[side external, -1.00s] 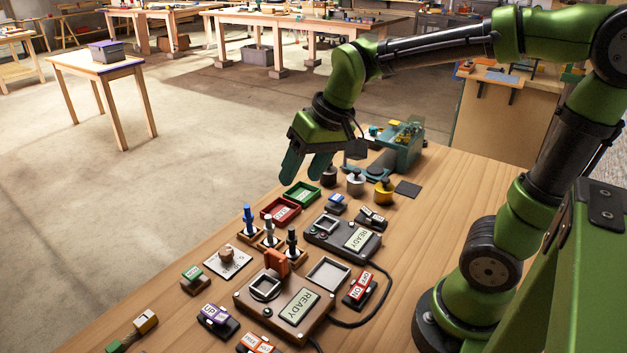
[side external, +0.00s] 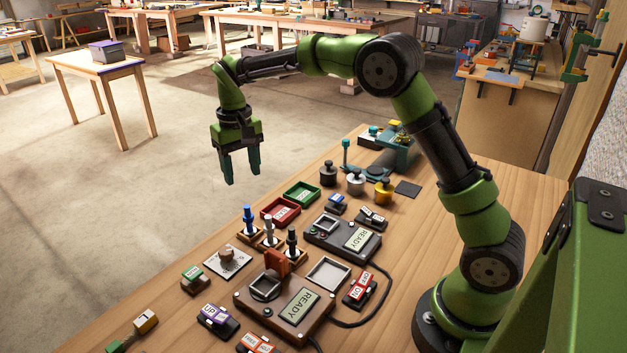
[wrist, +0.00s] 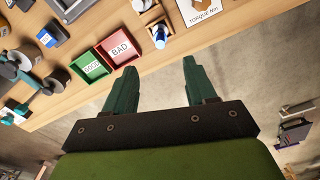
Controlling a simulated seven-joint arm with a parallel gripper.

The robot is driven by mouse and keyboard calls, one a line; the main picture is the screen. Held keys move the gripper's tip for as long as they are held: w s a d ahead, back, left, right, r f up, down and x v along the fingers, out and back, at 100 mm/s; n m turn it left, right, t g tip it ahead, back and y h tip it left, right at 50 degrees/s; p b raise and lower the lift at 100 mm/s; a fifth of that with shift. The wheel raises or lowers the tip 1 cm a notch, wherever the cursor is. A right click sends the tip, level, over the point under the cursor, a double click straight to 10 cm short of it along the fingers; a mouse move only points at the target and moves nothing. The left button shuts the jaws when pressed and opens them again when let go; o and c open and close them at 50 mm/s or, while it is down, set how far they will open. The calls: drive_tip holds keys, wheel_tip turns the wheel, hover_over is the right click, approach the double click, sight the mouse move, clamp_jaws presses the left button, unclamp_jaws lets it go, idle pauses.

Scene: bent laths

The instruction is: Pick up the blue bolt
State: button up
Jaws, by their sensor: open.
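The blue bolt (side external: 248,217) stands upright in a small wooden holder on the table in the side view. Its blue top also shows near the upper middle of the wrist view (wrist: 160,38). A grey bolt (side external: 268,230) and a dark green-black bolt (side external: 292,241) stand in similar holders beside it. My gripper (side external: 242,180) is open and empty, fingers pointing down, above and apart from the blue bolt, beyond the table's far-left edge in the picture. In the wrist view, my gripper's two teal fingers (wrist: 157,82) are spread with nothing between them.
A red tray (side external: 280,210) marked BAD in the wrist view and a green tray (side external: 302,194) lie near the bolts. Two boxes reading READY (side external: 343,238) (side external: 283,305) and several weights (side external: 356,184) crowd the table. The space around my gripper is free.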

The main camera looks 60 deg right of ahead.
sight(247, 206)
wheel_tip(247, 206, down, 13)
drive_tip(key=shift+r, duration=0.1)
idle(0.4)
drive_tip(key=shift+c, duration=0.2)
clamp_jaws()
